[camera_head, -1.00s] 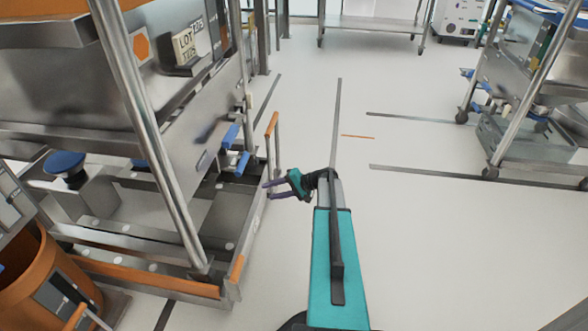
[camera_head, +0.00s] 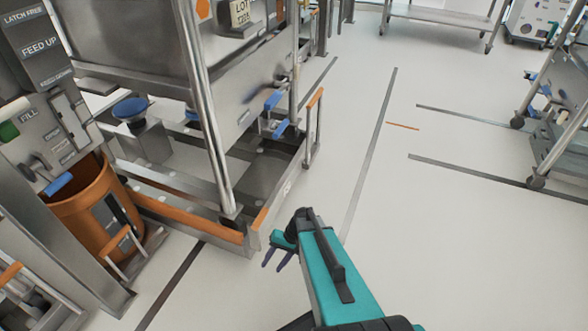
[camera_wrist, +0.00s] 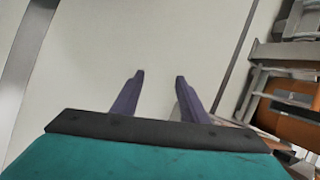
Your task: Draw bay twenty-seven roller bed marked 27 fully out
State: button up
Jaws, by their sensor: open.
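A low steel tray-like bed (camera_head: 262,180) with orange edge strips sits under the steel frame at centre left in the head view. It looks like the roller bed, but I cannot read a 27 on it. An upright handle with an orange top (camera_head: 315,98) stands at its right side. My gripper (camera_head: 272,267) is open and empty, low over the floor just in front of the bed's near right corner, apart from it. In the wrist view my gripper (camera_wrist: 159,76) shows two spread purple fingers with only pale floor between them.
An orange drum (camera_head: 80,215) on a low carriage with a handle stands at left beside a control panel (camera_head: 45,120). Blue levers (camera_head: 275,102) stick out above the bed. A steel cart (camera_head: 562,150) stands at right. The floor (camera_head: 450,240) between is clear.

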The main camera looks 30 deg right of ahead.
jog(key=s+a+f+n+g+h, duration=0.2)
jog(key=s+a+n+h, duration=0.1)
jog(key=s, duration=0.7)
jog(key=s+a+f+n+g+h, duration=0.2)
jog(key=s+a, duration=0.3)
jog(key=s, duration=0.6)
jog(key=shift+s+f+n+g+h, duration=0.2)
jog(key=shift+f+n+g+h, duration=0.05)
jog(key=shift+n+g+h, duration=0.4)
jog(key=shift+c, duration=0.2)
jog(key=shift+c, duration=0.9)
jog(key=shift+a, duration=0.15)
